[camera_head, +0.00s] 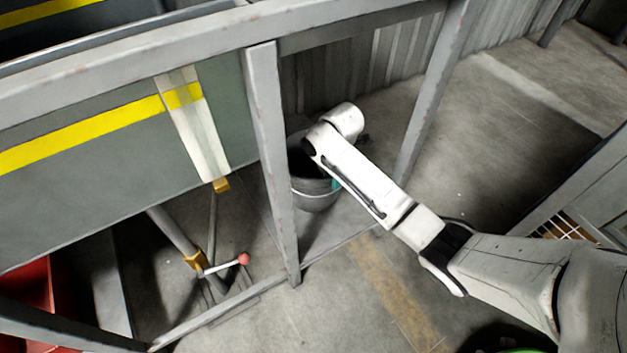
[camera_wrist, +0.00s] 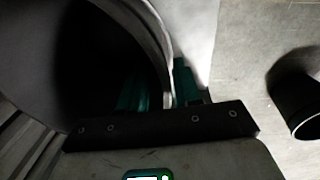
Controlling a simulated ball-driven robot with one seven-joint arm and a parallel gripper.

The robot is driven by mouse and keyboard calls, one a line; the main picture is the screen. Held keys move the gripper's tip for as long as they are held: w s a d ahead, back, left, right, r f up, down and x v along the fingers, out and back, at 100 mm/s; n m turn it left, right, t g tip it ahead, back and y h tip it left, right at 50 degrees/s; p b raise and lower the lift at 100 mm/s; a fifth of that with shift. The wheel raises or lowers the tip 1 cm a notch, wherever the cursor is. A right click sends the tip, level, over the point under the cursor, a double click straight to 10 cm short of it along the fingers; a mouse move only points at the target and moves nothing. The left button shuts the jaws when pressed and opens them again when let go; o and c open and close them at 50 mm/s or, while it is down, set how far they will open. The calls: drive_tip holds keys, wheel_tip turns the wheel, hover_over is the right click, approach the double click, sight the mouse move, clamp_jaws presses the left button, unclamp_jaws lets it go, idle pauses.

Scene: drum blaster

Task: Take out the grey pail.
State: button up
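The grey pail (camera_head: 315,197) stands upright on the floor behind the grey metal frame, beside a post, and my forearm covers part of its rim. In the wrist view its curved pale rim (camera_wrist: 158,30) surrounds a dark interior. My gripper reaches down at the pail's right side; only a bit of teal (camera_head: 336,184) shows past the wall. In the wrist view the teal fingers of my gripper (camera_wrist: 168,92) lie on both sides of the rim, one over the dark interior and one outside. Shadow hides whether they press on the wall.
A grey post (camera_head: 268,150) stands just left of the pail, and a slanted post (camera_head: 434,90) stands to the right. A low rail (camera_head: 335,243) crosses the floor in front. A red-knobbed lever (camera_head: 243,259) is at lower left. Open floor (camera_head: 480,150) lies to the right.

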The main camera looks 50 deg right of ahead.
sight(330, 186)
wheel_tip(330, 186, down, 4)
drive_tip(key=b, duration=0.2)
drive_tip(key=shift+w+a+b, duration=0.15)
drive_tip(key=shift+b, duration=0.15)
drive_tip(key=shift+c, duration=0.3)
clamp_jaws()
idle(0.8)
